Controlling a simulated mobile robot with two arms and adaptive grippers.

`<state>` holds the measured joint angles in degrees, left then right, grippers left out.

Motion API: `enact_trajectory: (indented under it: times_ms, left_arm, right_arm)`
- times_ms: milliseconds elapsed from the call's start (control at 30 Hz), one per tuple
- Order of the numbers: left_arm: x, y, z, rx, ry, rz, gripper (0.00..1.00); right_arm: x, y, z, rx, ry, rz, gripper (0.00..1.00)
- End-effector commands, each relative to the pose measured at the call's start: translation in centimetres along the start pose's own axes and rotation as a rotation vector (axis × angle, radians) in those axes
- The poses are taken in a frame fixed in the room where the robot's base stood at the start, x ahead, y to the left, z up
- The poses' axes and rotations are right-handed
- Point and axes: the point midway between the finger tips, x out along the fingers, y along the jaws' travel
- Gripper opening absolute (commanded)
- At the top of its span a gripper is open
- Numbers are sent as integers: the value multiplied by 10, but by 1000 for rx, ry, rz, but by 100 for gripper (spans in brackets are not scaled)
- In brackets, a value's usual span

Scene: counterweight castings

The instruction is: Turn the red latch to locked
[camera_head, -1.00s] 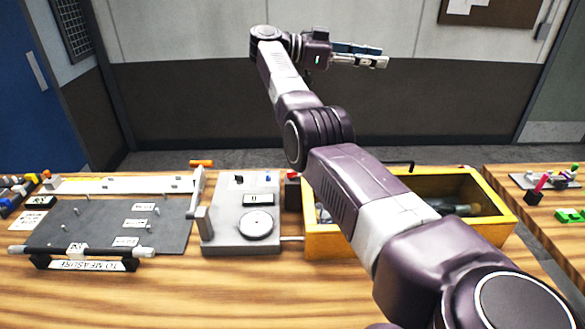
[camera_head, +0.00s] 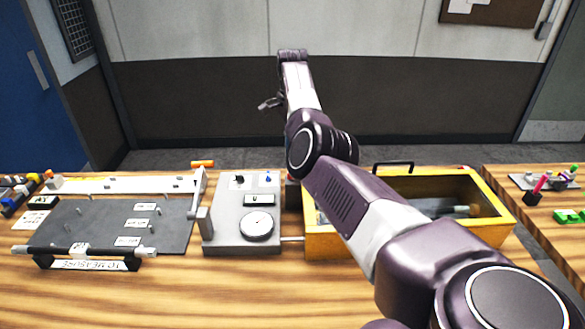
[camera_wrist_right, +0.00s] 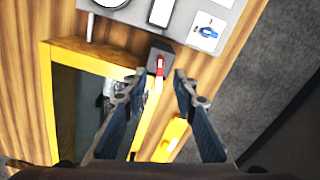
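The red latch (camera_wrist_right: 160,66) shows in the right wrist view as a small red lever on a dark block, beside the grey instrument's corner and the yellow box's edge. In the head view its dark block (camera_head: 291,194) is mostly hidden behind my right arm. My right gripper (camera_wrist_right: 158,86) is open and empty, with its two fingertips to the left and right of the latch in the picture; no contact shows. In the head view it hangs beyond the table, partly hidden by its arm. My left gripper is not in view.
The yellow box (camera_head: 470,233), with a black handle (camera_head: 394,164), stands under my right arm. The grey instrument (camera_head: 222,238) with a round dial is left of it. A dark grey board (camera_head: 90,222) lies farther left. The table's front strip is clear.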

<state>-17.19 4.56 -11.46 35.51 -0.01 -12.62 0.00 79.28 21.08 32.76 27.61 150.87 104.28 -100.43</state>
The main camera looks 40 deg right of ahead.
Motion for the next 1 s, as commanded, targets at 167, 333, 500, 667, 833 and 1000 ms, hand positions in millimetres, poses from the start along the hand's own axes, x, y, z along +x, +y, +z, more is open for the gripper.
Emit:
enact_trajectory:
  times_ms: [167, 333, 500, 667, 833, 1000]
  left_arm:
    - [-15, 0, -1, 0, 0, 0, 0]
    - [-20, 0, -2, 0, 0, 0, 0]
    - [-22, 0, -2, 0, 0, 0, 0]
    - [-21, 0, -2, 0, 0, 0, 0]
    - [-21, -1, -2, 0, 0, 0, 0]
    - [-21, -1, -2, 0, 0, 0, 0]
  right_arm:
    - [28, 1, -1, 0, 4, 5, 26]
    - [49, 1, -2, 1, 5, 3, 26]
    - [58, 0, -1, 1, 3, 0, 26]
    - [58, 0, -1, 1, 3, 0, 26]
    - [58, 0, -1, 1, 4, 0, 14]
    - [58, 0, -1, 1, 4, -1, 0]
